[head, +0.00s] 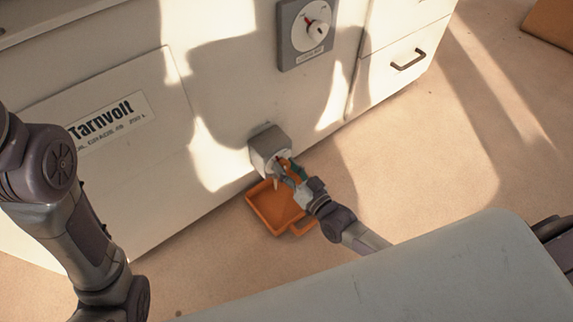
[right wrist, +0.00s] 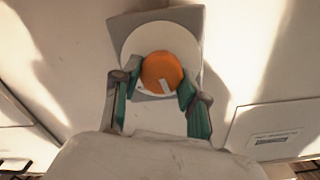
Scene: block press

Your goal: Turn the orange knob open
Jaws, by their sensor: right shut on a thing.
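The orange knob (right wrist: 162,70) sits on a round pale dial plate (right wrist: 139,44) in the right wrist view, with a short white mark near its lower edge. In the head view the knob is mostly hidden by my gripper, on the front of a grey housing (head: 266,141) low on the cabinet. My right gripper (right wrist: 160,88) is shut on the knob, its green-padded fingers at the knob's left and right sides. It also shows in the head view (head: 287,170). My left arm shows at the left of the head view, but its gripper is out of frame.
An orange tray (head: 258,212) lies on the floor below the housing. A second dial panel with a red pointer (head: 309,30) is higher on the white cabinet. A drawer handle (head: 408,60) sticks out at the right. Open floor lies to the right.

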